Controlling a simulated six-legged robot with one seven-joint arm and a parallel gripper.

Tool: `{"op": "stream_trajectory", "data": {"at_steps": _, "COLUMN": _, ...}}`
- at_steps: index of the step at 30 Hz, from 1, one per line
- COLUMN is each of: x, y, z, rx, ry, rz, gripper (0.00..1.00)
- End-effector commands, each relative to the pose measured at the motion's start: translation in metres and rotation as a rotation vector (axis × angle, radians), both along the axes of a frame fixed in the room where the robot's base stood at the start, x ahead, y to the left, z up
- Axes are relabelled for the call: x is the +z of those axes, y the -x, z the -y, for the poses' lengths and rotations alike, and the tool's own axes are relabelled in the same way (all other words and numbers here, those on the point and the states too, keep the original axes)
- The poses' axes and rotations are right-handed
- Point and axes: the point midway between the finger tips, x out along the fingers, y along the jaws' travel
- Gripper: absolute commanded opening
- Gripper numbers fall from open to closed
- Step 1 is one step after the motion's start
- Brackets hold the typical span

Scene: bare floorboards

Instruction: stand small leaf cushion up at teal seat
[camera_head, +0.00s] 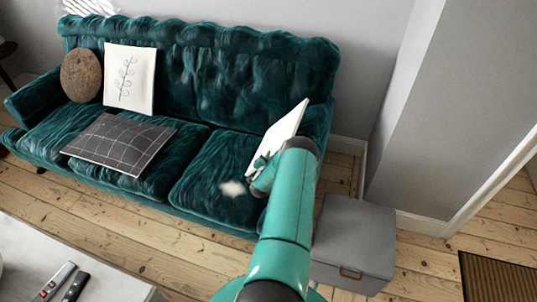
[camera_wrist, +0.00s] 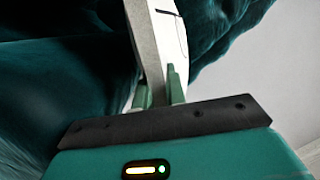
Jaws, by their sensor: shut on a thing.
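My gripper (camera_wrist: 158,90) is shut on the edge of a thin white cushion (camera_wrist: 147,45), with one finger on each side. In the head view this white cushion (camera_head: 278,133) is held tilted over the right end of the teal sofa (camera_head: 205,178), close to the right armrest. A dark line shows on its face in the wrist view; the rest of its print is hidden. I cannot tell whether its lower edge touches the seat. My gripper (camera_head: 262,163) is partly hidden by my arm in the head view. Another white cushion with a leaf drawing (camera_head: 129,78) leans upright against the backrest at left.
A round brown cushion (camera_head: 81,75) leans at the sofa's left end. A dark checked cushion (camera_head: 118,143) lies flat on the seat. A grey box stool (camera_head: 355,240) stands right of my arm. A pale table (camera_head: 110,285) with remotes is at lower left.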

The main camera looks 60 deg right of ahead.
Motion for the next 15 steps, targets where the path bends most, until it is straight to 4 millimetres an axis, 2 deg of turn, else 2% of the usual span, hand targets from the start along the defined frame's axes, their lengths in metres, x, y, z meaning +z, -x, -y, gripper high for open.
{"op": "stream_trajectory", "data": {"at_steps": 7, "x": 0.0011, "y": -0.0002, "z": 0.0011, "rx": 0.000, "ry": 0.005, "rz": 0.001, "gripper": 0.00}}
{"op": "stream_trajectory", "data": {"at_steps": 8, "x": 0.0011, "y": -0.0002, "z": 0.0011, "rx": 0.000, "ry": 0.005, "rz": 0.001, "gripper": 0.17}}
{"op": "stream_trajectory", "data": {"at_steps": 11, "x": 0.0010, "y": -0.0001, "z": 0.0010, "rx": 0.000, "ry": 0.003, "rz": 0.001, "gripper": 0.36}}
{"op": "stream_trajectory", "data": {"at_steps": 15, "x": 0.0008, "y": -0.0001, "z": 0.0008, "rx": 0.000, "ry": 0.003, "rz": 0.001, "gripper": 0.38}}
